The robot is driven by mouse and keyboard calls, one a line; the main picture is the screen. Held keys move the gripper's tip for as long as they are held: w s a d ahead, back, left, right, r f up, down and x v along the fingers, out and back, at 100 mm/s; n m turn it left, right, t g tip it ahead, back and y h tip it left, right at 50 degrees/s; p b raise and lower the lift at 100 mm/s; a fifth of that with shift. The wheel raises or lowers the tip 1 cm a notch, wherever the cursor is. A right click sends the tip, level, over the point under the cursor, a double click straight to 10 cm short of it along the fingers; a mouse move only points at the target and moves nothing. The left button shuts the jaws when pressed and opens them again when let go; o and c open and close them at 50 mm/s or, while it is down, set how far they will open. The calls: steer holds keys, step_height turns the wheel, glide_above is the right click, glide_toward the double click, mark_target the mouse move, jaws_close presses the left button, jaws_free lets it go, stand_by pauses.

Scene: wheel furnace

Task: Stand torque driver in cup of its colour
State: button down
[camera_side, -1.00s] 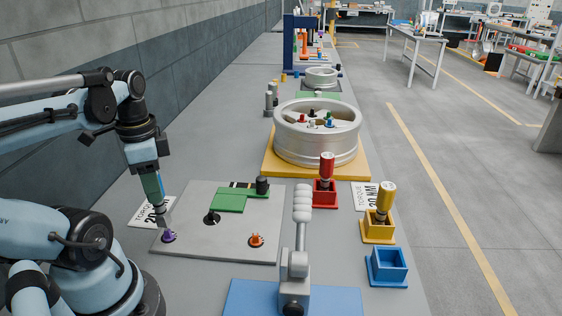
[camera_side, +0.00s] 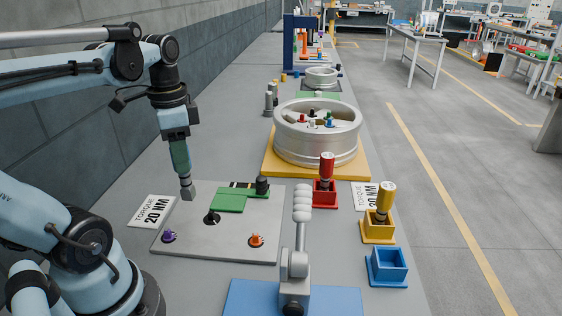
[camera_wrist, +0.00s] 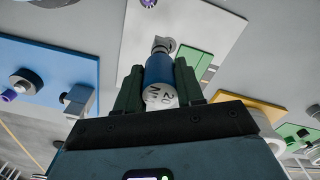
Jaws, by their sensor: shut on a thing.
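My gripper (camera_side: 180,158) is shut on the blue torque driver (camera_wrist: 159,70), whose cap reads 20 in the wrist view, with green fingers (camera_wrist: 159,88) on both sides. In the side view its grey tip (camera_side: 188,190) points down over the far left part of the grey plate; the fingers hide most of its body. The blue cup (camera_side: 388,281) is empty at the front right. The red driver (camera_side: 327,166) stands upright in the red cup (camera_side: 325,196). The yellow driver (camera_side: 386,196) stands slightly tilted in the yellow cup (camera_side: 378,231).
The grey plate (camera_side: 225,235) carries a purple part (camera_side: 168,236), an orange part (camera_side: 256,240) and a green board (camera_side: 232,202). A tall lever clamp (camera_side: 300,240) on a blue base (camera_side: 250,298) stands between the plate and the blue cup. A wheel (camera_side: 317,135) sits behind.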

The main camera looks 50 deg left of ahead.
steer(key=w+d+r, duration=0.2)
steer(key=w+d, duration=0.4)
steer(key=w, duration=0.3)
steer(key=w+d+r, duration=0.2)
steer(key=w+d, duration=0.5)
steer(key=w, duration=0.2)
steer(key=w+d+f, duration=0.2)
steer(key=d+f, duration=0.1)
steer(key=d, duration=0.8)
steer(key=w+d+f, duration=0.3)
steer(key=d+f, duration=0.1)
steer(key=d, duration=0.7)
steer(key=shift+w, duration=0.35)
steer(key=shift+f, duration=0.15)
steer(key=shift+f, duration=0.7)
steer(key=shift+f, duration=2)
